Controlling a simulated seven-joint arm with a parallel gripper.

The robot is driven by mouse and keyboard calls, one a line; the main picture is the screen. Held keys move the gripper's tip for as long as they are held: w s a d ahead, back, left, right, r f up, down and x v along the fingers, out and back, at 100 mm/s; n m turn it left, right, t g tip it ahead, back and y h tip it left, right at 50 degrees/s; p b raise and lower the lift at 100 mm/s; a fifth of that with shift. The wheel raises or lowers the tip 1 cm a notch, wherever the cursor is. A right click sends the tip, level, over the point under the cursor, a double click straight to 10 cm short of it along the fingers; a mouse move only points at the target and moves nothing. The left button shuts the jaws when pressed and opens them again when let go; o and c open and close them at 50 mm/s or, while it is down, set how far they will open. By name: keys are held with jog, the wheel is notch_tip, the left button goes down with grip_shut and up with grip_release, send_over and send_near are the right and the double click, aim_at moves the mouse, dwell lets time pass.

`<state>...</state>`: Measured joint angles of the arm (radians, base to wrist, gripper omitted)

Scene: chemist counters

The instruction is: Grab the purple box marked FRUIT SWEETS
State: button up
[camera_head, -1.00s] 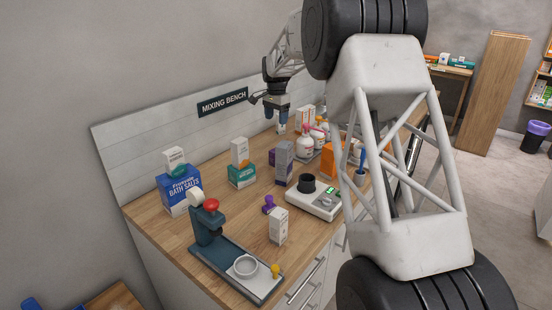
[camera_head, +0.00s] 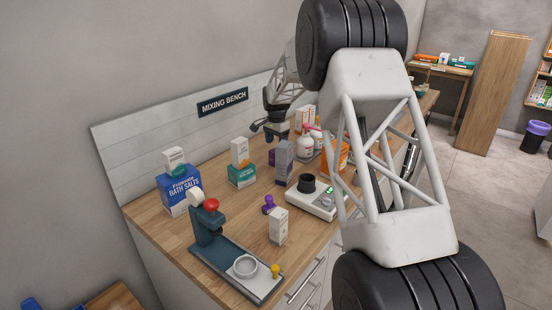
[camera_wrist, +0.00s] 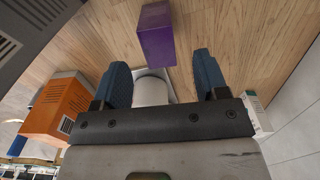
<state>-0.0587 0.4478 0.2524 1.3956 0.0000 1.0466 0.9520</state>
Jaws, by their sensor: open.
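A purple box (camera_wrist: 157,38) stands on the wooden bench top, just beyond my fingertips in the wrist view, roughly in line with the gap between them. Its lettering cannot be read. In the head view a small part of a purple box (camera_head: 272,157) shows, mostly hidden behind a tall grey box (camera_head: 284,162). My gripper (camera_wrist: 163,76) is open, with the purple box outside its fingers. In the head view my gripper (camera_head: 271,130) hangs above the back of the bench, near the purple box.
A white round-topped item (camera_wrist: 152,90) shows between my fingers. An orange box (camera_wrist: 54,108) is on the left, a white and teal box (camera_wrist: 257,113) on the right. In the head view a scale (camera_head: 314,198), a teal box (camera_head: 241,176) and pump bottles (camera_head: 305,146) stand around the spot.

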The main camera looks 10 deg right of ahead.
jog(key=shift+f, duration=0.45)
jog(key=shift+s+f, duration=0.1)
jog(key=shift+f, duration=2.5)
jog(key=shift+c, duration=0.2)
jog(key=c, duration=1)
